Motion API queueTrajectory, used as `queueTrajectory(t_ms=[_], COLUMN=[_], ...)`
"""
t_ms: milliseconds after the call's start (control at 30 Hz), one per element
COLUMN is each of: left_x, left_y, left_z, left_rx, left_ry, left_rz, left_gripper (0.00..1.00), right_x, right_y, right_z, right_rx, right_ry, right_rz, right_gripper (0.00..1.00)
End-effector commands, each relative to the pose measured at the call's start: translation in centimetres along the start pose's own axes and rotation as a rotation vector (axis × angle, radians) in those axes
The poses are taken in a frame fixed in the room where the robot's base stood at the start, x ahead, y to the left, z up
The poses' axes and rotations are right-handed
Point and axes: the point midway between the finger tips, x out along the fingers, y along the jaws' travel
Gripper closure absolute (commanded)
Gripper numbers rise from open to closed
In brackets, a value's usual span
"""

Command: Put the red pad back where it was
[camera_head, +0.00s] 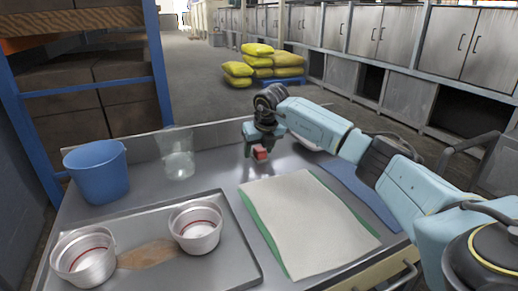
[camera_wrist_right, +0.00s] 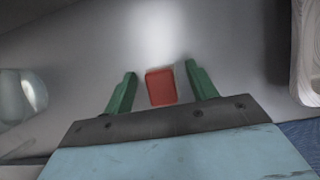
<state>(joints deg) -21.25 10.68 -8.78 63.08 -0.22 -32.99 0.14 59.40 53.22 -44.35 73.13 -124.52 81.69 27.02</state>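The red pad (camera_head: 260,153) is a small block at the far middle of the grey metal table, just below my right gripper (camera_head: 263,148). In the right wrist view, the red pad (camera_wrist_right: 160,87) shows between the two green fingers of my right gripper (camera_wrist_right: 161,84). The fingers are apart, with a gap on each side of the pad. Whether the pad touches the table cannot be told for sure. My left gripper is not in view.
A pale cloth with a green edge (camera_head: 305,222) lies front right, beside a blue mat (camera_head: 358,192). A blue bucket (camera_head: 97,172) and a clear glass (camera_head: 178,155) stand at left. A pale rounded object (camera_wrist_right: 308,50) is right.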

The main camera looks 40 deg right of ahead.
Motion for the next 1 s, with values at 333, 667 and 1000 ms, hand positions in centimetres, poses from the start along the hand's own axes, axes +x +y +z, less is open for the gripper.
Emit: queueTrajectory(t_ms=[333, 667, 1000], left_x=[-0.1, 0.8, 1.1], left_y=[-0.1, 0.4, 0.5], left_z=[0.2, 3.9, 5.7], left_rx=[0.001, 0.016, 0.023], left_ry=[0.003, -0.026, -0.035], left_rz=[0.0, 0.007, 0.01], left_gripper=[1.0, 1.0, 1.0], right_x=[-1.4, -8.3, -12.2], right_y=[-0.1, 0.0, 0.0], right_z=[0.3, 0.3, 0.1], right_rx=[0.0, 0.0, 0.0], right_ry=[-0.004, -0.004, -0.001], right_rz=[0.0, 0.001, 0.0], right_gripper=[0.43, 0.43, 0.43])
